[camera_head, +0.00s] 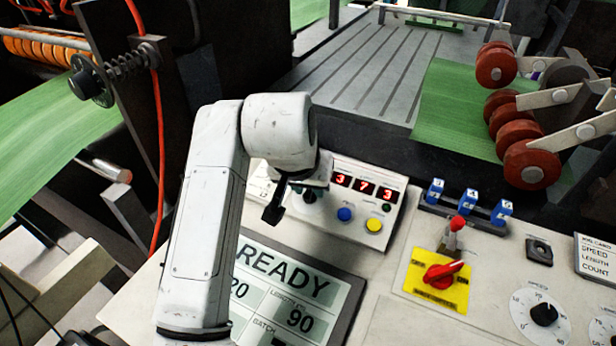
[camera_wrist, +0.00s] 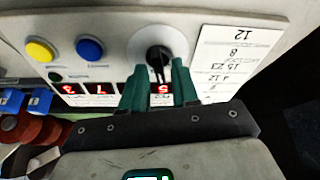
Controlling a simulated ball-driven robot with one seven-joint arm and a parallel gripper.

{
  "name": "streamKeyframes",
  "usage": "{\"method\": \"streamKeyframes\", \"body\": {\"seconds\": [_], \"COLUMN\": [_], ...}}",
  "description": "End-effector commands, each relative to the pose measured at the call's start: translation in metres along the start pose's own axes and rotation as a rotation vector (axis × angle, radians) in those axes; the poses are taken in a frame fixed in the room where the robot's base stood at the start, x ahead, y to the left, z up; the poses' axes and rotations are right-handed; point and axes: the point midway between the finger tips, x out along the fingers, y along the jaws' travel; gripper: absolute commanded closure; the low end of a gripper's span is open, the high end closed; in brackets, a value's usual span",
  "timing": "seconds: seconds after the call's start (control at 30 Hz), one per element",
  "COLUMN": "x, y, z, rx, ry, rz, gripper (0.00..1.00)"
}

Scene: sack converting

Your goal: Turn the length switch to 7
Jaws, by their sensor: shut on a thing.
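A black rotary knob (camera_wrist: 159,56) on a round white dial sits on the light control box (camera_head: 383,187), beside its blue and yellow buttons. My gripper (camera_wrist: 158,76) has its two green fingers shut on this knob; it also shows in the head view (camera_head: 309,187), over the left part of the box. I cannot read the knob's label or scale. Red digits (camera_head: 364,187) on the box read 3, 7, 3 in the head view. The wrist view shows them inverted, with another digit, seemingly 5, between the fingers. A finger hides part of the row.
A READY screen (camera_head: 290,290) lies below, partly behind my arm. A red rotary switch (camera_head: 441,275) on a yellow plate, blue blocks (camera_head: 436,190) and a black knob (camera_head: 544,314) are to the right. A blue button (camera_head: 344,214) and yellow button (camera_head: 373,225) stand close beside my gripper.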

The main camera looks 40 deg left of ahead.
Motion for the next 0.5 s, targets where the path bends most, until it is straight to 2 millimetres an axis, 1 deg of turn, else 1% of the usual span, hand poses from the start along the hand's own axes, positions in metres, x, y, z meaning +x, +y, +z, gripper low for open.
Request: {"method": "streamKeyframes", "body": {"seconds": [0.5], "x": [-0.0013], "y": [0.0027], "z": [-0.0009], "rx": [0.476], "ry": [0.002], "rz": [0.112], "gripper": [1.00]}}
